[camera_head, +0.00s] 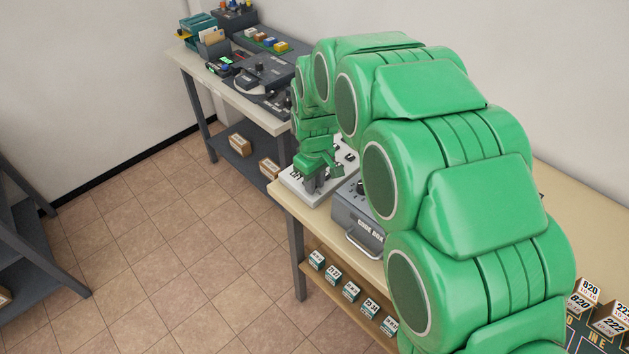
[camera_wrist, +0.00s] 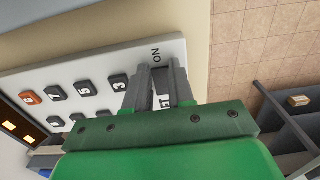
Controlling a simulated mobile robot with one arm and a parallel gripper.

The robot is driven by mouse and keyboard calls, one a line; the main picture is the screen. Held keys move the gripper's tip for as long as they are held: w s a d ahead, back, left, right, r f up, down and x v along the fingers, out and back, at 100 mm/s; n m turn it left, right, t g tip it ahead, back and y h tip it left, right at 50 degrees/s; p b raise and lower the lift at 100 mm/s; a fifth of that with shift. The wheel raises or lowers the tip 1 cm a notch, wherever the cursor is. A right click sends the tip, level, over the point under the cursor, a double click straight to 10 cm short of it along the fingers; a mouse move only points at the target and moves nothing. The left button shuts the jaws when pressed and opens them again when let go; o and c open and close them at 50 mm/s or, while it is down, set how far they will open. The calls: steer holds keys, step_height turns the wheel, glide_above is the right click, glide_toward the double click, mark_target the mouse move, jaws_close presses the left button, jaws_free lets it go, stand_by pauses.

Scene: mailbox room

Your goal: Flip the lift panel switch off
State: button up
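The lift panel (camera_head: 294,186) is a white slab with dark buttons on the near table, seen in the head view. In the wrist view the panel (camera_wrist: 100,62) shows numbered dark keys, an orange key (camera_wrist: 31,98) and the letters ON near its edge. My gripper (camera_head: 313,185) is low over the panel, pointing down. In the wrist view my gripper (camera_wrist: 163,68) has its two grey fingers apart, over the panel's edge beside the ON label. Part of another label shows between the fingers. The switch cannot be made out; the fingers may hide it.
A grey code box (camera_head: 358,215) with a handle stands close beside the panel. Small labelled boxes (camera_head: 351,290) line the shelf below. Another table (camera_head: 244,113) with devices stands behind. The tiled floor (camera_head: 170,230) at left is clear.

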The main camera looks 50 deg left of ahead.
jaws_close()
steer(key=shift+w+a+r+h, duration=0.15)
steer(key=shift+a+h, duration=0.2)
steer(key=shift+h, duration=1.15)
steer(key=o, duration=0.6)
jaws_free()
